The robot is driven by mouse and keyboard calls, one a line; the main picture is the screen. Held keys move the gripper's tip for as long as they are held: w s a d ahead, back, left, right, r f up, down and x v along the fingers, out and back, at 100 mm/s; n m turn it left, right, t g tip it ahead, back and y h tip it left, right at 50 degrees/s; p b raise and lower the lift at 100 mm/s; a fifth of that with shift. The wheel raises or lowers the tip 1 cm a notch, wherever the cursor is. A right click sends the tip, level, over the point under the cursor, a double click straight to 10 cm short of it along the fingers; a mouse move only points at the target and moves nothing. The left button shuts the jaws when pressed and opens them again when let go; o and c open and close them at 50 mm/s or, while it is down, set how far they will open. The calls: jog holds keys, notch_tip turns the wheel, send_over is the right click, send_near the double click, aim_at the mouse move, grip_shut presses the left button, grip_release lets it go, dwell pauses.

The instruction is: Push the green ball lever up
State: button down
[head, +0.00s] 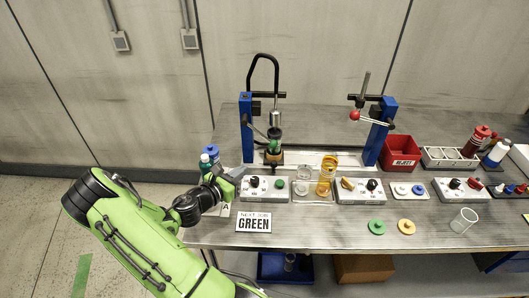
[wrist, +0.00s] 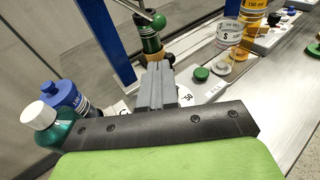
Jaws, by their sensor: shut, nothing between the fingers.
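In the wrist view the ball (wrist: 157,21) sits near the top of the green cylinder (wrist: 151,43), just beyond the fingers. My gripper (head: 240,171) is at the left end of the bench, left of and in front of that pump. In the wrist view its grey fingers (wrist: 158,72) are together and empty, pointing toward the cylinder; contact cannot be told.
A green bottle (wrist: 47,122) and blue-capped bottle (wrist: 65,98) stand close left of my gripper. A control box (head: 263,188) with a green button lies right of it. A second pump has a red ball lever (head: 355,115). A "GREEN" sign (head: 253,222) stands at the front.

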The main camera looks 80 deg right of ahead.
aim_at(272, 147)
jog(key=r+x, duration=0.1)
jog(key=x, duration=1.1)
jog(key=shift+s+d, duration=0.15)
jog(key=shift+d, duration=0.2)
jog(key=shift+s, duration=0.1)
jog(key=shift+s+r+p, duration=0.15)
jog(key=shift+r+p, duration=0.05)
jog(key=shift+p, duration=0.1)
